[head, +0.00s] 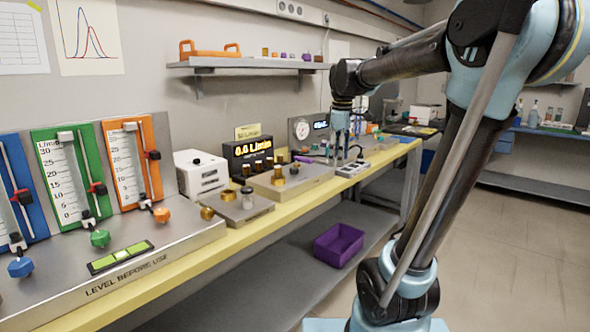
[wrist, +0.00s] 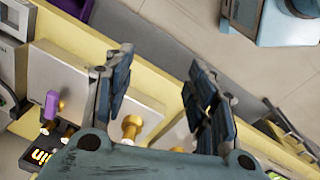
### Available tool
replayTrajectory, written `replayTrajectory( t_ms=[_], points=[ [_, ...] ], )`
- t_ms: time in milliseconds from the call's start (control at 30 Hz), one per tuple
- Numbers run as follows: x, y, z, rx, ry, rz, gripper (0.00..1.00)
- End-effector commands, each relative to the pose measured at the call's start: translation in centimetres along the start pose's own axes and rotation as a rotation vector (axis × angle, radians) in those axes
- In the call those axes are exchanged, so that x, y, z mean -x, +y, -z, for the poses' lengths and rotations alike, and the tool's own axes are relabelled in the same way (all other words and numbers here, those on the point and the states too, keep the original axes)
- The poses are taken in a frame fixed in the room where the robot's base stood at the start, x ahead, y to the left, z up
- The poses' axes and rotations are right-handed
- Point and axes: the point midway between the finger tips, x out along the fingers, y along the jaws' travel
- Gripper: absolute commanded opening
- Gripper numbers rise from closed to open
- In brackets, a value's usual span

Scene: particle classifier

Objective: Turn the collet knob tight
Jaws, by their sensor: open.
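My gripper (head: 346,148) is open and empty, pointing down over the far part of the bench in the head view. In the wrist view its two dark fingers (wrist: 160,85) stand wide apart. A brass knob (wrist: 132,126) on a steel plate shows between and below them; I see no contact. Another brass fitting with a purple part (wrist: 52,106) is to its left. I cannot tell which of these is the collet knob.
A lit flow display (head: 250,153) and a white box (head: 201,174) stand at the back of the yellow-edged bench. Three flow meters (head: 66,181) are at the left. A shelf (head: 255,65) hangs above. A purple bin (head: 338,244) sits below. Floor at right is clear.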

Motion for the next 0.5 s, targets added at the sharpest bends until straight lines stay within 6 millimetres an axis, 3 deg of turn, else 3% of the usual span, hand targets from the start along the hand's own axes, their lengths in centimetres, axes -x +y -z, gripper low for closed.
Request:
replayTrajectory(
  t_ms=[200,500],
  points=[
    [2.9,5.0,6.4,0.315,-0.007,0.028,0.51],
    [4.8,10.4,15.3,0.735,-0.008,0.066,0.51]
  ],
)
